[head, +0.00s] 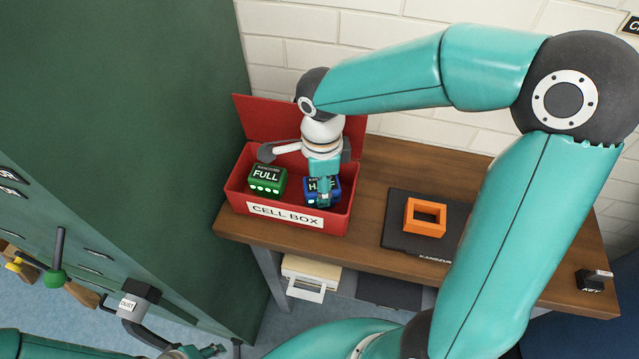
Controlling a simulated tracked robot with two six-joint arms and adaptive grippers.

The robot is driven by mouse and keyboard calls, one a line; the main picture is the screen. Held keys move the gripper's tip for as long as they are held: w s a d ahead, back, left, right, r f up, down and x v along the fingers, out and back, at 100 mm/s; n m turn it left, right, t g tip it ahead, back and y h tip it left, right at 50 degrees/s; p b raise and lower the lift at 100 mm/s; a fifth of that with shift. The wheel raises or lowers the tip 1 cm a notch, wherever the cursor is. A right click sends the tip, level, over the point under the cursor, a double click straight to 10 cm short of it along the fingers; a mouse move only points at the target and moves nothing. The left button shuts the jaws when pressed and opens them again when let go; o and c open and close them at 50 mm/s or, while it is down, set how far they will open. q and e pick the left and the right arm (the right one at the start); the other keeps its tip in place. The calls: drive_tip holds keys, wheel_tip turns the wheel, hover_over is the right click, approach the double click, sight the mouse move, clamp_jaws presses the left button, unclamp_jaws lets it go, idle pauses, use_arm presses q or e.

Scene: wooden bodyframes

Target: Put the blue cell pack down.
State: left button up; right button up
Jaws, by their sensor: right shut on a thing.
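The blue cell pack (310,195) is inside the right part of the open red cell box (240,206). Its label starts with "H" and is partly hidden by my gripper. My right gripper (324,188) reaches down into the box from above and is shut on the blue pack. I cannot tell whether the pack touches the box floor. A green cell pack (267,180) marked "FULL" sits to its left in the box. My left gripper (208,351) shows only in part at the bottom edge, and its jaws are unclear.
The box stands at the left end of a wooden table (385,171), its red lid raised behind it. An orange square frame (411,217) lies on a dark mat (394,236) to the right. A small dark block (590,281) is at the table's right end. A green cabinet (130,130) stands left.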

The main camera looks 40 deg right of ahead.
drive_tip(key=shift+f, duration=0.2)
drive_tip(key=o, duration=1.3)
drive_tip(key=shift+r, duration=0.1)
drive_tip(key=shift+r, duration=3.85)
